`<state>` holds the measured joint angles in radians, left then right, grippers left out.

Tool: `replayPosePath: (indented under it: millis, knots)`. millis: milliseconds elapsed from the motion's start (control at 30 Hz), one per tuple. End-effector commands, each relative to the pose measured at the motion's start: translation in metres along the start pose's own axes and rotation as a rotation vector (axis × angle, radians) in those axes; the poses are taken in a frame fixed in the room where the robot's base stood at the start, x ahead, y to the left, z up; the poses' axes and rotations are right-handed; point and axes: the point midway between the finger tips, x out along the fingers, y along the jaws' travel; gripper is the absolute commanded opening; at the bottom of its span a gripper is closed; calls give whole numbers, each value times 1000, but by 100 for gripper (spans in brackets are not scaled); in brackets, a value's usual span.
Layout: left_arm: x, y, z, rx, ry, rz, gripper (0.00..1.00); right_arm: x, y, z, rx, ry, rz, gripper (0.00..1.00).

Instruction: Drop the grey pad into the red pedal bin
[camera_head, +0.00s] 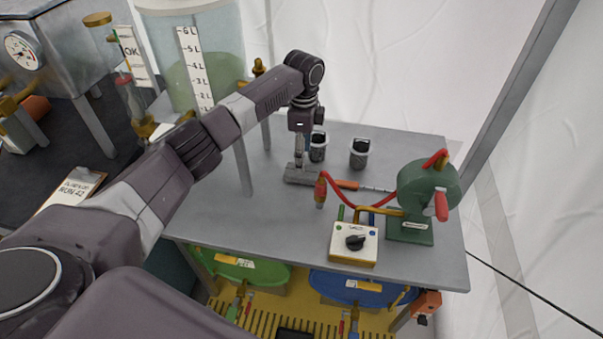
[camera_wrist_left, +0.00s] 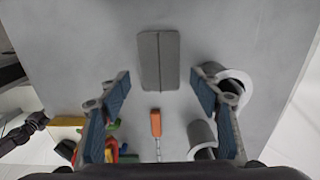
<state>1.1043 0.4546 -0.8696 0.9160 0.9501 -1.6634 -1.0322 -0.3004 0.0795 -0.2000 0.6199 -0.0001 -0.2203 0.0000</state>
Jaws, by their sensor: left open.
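The grey pad (camera_head: 302,176) lies on the grey table, with a thin line along its middle in the left wrist view (camera_wrist_left: 150,62). My left gripper (camera_head: 299,161) points down just over the pad. In the left wrist view its blue-padded fingers (camera_wrist_left: 160,90) are apart with nothing between them, and the pad shows just beyond the tips. I cannot tell whether the fingers touch the pad. No red pedal bin is in view.
An orange-handled screwdriver (camera_head: 347,184) lies beside the pad. Two dark cups (camera_head: 359,152) (camera_head: 318,150) stand behind. A knob box (camera_head: 354,243), red hose (camera_head: 362,203) and green crank device (camera_head: 424,195) crowd the front right. The clear tank (camera_head: 212,60) stands behind my left arm.

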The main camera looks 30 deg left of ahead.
Motion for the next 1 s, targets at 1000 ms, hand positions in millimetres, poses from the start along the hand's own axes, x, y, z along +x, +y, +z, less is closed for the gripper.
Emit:
replayPosePath:
  millis: [1000]
  knots:
    - [50,1,4,3,0,-2,25,-8,0,-1,0,1,0,40]
